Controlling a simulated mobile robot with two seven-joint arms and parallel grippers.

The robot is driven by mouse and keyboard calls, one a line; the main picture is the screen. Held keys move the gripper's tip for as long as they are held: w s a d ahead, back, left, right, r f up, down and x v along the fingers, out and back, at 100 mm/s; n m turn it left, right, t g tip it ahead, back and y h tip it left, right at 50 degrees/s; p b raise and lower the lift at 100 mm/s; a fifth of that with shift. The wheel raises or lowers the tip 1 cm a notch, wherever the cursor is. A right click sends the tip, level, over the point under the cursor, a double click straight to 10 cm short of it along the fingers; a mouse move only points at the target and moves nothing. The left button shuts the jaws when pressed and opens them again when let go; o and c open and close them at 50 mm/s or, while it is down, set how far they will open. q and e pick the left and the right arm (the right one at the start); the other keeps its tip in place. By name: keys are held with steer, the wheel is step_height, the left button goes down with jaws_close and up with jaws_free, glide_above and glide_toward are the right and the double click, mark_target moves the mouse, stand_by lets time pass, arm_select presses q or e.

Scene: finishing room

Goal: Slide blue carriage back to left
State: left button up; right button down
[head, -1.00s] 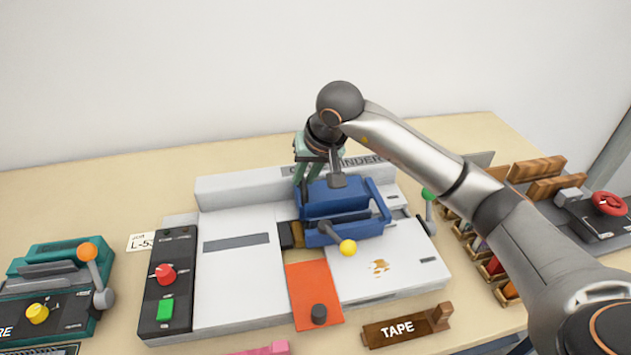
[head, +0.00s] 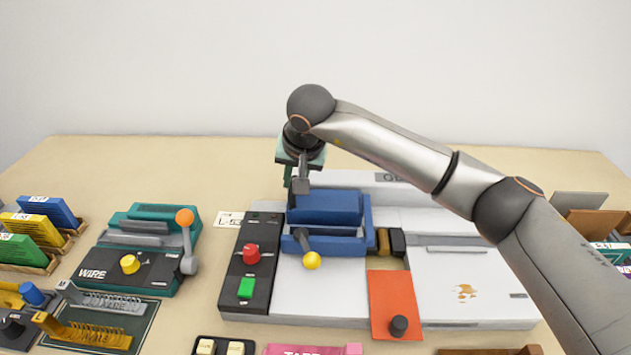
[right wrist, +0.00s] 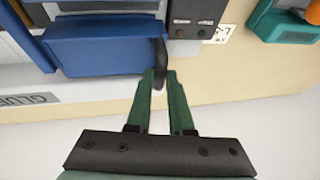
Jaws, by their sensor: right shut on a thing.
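The blue carriage (head: 325,208) sits at the left part of the white gluing machine (head: 320,290), close beside the black control panel (head: 262,235). A lever with a yellow knob (head: 312,260) is on its front. My right gripper (head: 290,190) is at the carriage's back left corner, its fingers partly hidden in the head view. In the right wrist view, the green fingers (right wrist: 161,76) are shut on a dark handle (right wrist: 159,62) at the edge of the blue carriage (right wrist: 100,45). My left gripper is not in view.
Brown and black blocks (head: 390,242) sit right of the carriage, above an orange plate (head: 392,300). A teal wire machine (head: 130,262) with an orange-knobbed lever stands to the left.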

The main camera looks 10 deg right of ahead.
steer(key=shift+w+a, duration=0.1)
steer(key=shift+a, duration=0.35)
steer(key=shift+r, duration=0.1)
steer(key=c, duration=0.8)
jaws_free()
steer(key=shift+a, duration=0.1)
steer(key=v, duration=1.2)
steer(key=shift+r+b, duration=0.2)
steer(key=shift+b, duration=0.25)
